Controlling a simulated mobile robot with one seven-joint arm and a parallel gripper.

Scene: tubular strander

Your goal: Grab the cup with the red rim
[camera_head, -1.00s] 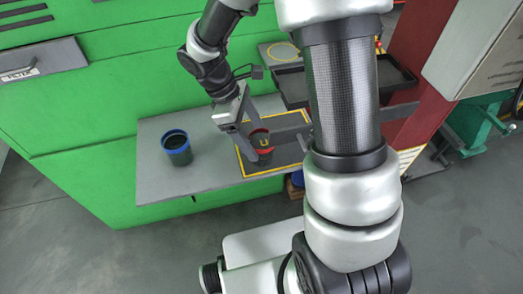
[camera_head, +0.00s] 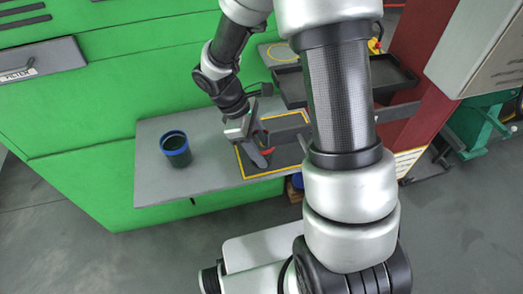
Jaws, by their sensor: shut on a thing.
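The cup with the red rim (camera_head: 268,150) stands inside the yellow-outlined area on the grey shelf (camera_head: 160,185). Only a bit of its red shows, and my gripper hides most of it. My gripper (camera_head: 263,149) has come in from above and the left, with its dark fingers on either side of the cup. It is shut on this cup. I cannot tell whether the cup is lifted off the shelf. A dark cup with a blue rim (camera_head: 175,149) stands upright on the shelf to the left, apart from the gripper.
A green machine wall (camera_head: 95,110) rises behind the shelf. A black tray (camera_head: 385,80) and a red post (camera_head: 425,65) lie to the right. My own arm covers the shelf's right part. The shelf is clear between the blue-rimmed cup and my gripper.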

